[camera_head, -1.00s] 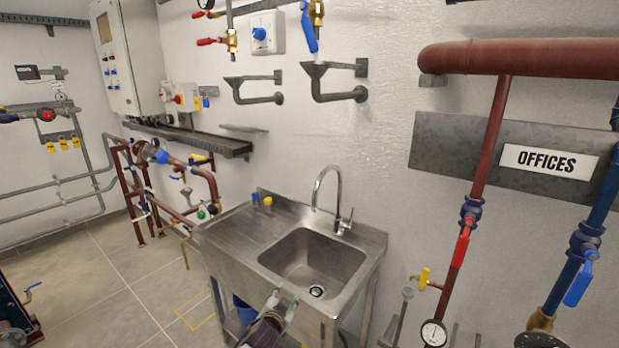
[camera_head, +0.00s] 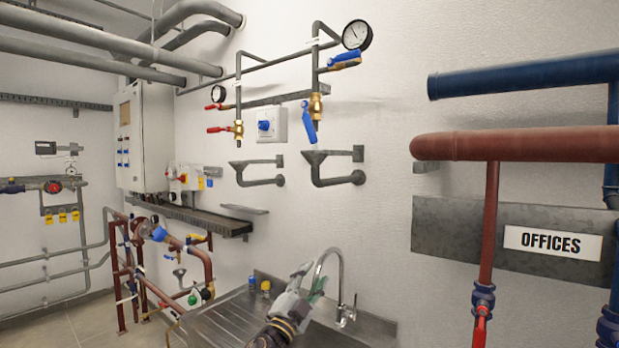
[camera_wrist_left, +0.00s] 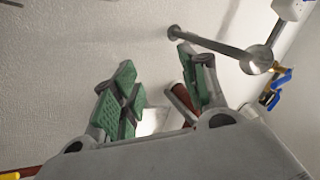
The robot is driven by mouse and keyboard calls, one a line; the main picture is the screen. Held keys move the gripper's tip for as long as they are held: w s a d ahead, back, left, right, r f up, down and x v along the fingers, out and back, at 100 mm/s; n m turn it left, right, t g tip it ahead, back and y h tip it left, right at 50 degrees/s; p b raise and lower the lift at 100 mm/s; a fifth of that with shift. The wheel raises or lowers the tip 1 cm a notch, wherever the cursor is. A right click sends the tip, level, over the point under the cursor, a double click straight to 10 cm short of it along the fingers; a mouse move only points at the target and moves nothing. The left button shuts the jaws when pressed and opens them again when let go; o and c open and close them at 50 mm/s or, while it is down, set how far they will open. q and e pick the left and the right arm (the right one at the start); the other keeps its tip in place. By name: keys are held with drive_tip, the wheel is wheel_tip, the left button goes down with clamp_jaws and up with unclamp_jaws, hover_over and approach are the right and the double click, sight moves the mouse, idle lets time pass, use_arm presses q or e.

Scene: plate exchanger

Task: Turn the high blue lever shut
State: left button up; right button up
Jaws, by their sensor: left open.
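The high blue lever (camera_head: 344,59) sits on the upper pipe at the wall, just below a round gauge (camera_head: 356,35). It lies nearly level with a slight tilt. A second blue lever (camera_head: 310,122) hangs down beside a brass valve (camera_head: 315,105) lower on the same pipe. My left gripper (camera_head: 308,282) is well below both levers, in front of the sink tap, pointing up. In the left wrist view it (camera_wrist_left: 155,62) is open, its green pads apart with nothing held between them. Blue parts by a brass fitting (camera_wrist_left: 268,97) show at right there; I cannot tell which lever. My right gripper is not in view.
Two grey drain funnels (camera_head: 316,158) with bent pipes stick out between my gripper and the levers. The sink tap (camera_head: 340,290) stands beside the gripper. A red pipe (camera_head: 520,147) juts out at right. The wall between funnels and red pipe is clear.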

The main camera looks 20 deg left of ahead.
use_arm(q)
drive_tip(key=s+d+r+m+g+h, duration=0.2)
drive_tip(key=d+r+m+g+h, duration=0.15)
drive_tip(key=r+m, duration=0.45)
drive_tip(key=s+d+r+m+g+h, duration=0.3)
drive_tip(key=r+m+h, duration=0.2)
drive_tip(key=r+m, duration=0.25)
drive_tip(key=s+d+r+m+g+h, duration=0.25)
drive_tip(key=r+m+g+h, duration=0.2)
drive_tip(key=r+m, duration=0.4)
drive_tip(key=s+a+r+n+t+y+b, duration=0.1)
drive_tip(key=a+r+t+y, duration=0.4)
drive_tip(key=a+r+y, duration=0.7)
wheel_tip(320, 180, up, 4)
drive_tip(key=s+a+n, duration=0.1)
drive_tip(key=s+a, duration=0.1)
drive_tip(key=shift+s+a+f+t, duration=0.15)
drive_tip(key=shift+a+t, duration=0.2)
drive_tip(key=shift+t, duration=0.05)
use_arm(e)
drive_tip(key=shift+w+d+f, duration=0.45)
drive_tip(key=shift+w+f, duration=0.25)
